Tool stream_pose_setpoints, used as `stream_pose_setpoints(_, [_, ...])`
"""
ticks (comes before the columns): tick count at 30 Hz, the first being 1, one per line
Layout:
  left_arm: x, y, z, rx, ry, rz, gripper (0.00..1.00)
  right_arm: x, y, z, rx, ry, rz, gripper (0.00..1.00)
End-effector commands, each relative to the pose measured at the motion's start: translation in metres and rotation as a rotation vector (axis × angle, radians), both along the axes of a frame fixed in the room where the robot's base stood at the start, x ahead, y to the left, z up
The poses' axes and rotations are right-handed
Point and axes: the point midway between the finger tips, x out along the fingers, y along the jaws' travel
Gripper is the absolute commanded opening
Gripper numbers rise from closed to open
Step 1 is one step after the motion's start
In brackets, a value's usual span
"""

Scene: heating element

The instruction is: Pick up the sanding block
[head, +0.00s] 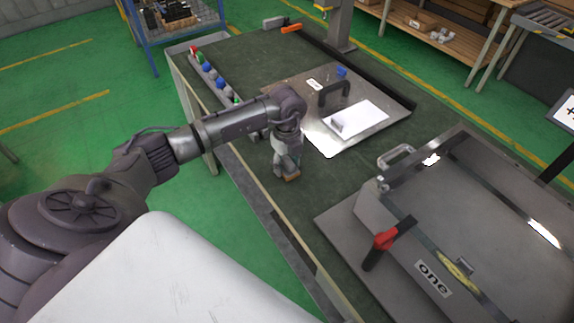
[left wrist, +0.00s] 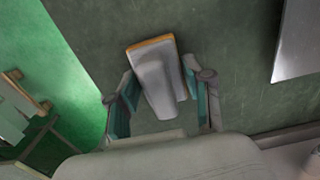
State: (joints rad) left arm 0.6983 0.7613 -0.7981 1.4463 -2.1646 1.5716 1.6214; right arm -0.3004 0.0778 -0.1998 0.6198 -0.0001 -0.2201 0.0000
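The sanding block is a pale grey block with an orange-brown edge. In the left wrist view the sanding block (left wrist: 160,76) lies on the dark green table top, between the two fingers of my left gripper (left wrist: 160,92). The fingers stand apart on either side of its grey grip, with a narrow gap showing at the left. In the head view my left gripper (head: 287,165) points down at the table's near edge. Only the brown lower edge of the sanding block (head: 292,178) shows under it. My right gripper is not in view.
A metal plate (head: 322,139) with a black handle and white sheet lies behind the gripper. A large grey fixture with a red-handled clamp (head: 385,240) stands at right. A row of small coloured items (head: 207,70) lies at the far left edge.

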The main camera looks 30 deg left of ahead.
Motion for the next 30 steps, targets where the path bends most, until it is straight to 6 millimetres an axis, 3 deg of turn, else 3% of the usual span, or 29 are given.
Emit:
stream_pose_setpoints(1, [0.000,0.000,0.000,0.000,0.000,0.000,0.37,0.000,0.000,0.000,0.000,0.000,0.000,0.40])
stream_pose_setpoints(6, [0.000,0.000,0.000,0.000,0.000,0.000,0.08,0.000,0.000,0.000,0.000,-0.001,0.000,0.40])
stream_pose_setpoints(7, [0.000,0.000,0.001,0.000,-0.001,0.000,0.07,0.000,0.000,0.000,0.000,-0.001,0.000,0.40])
stream_pose_setpoints(17, [0.001,0.000,0.005,-0.001,-0.002,0.000,0.07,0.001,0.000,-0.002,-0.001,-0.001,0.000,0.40])
stream_pose_setpoints(24, [0.002,0.000,0.038,0.000,-0.006,-0.001,0.07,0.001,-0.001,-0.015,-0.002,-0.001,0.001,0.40])
stream_pose_setpoints(30, [-0.009,-0.044,0.064,-0.004,-0.005,-0.008,0.07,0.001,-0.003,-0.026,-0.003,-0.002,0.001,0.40])
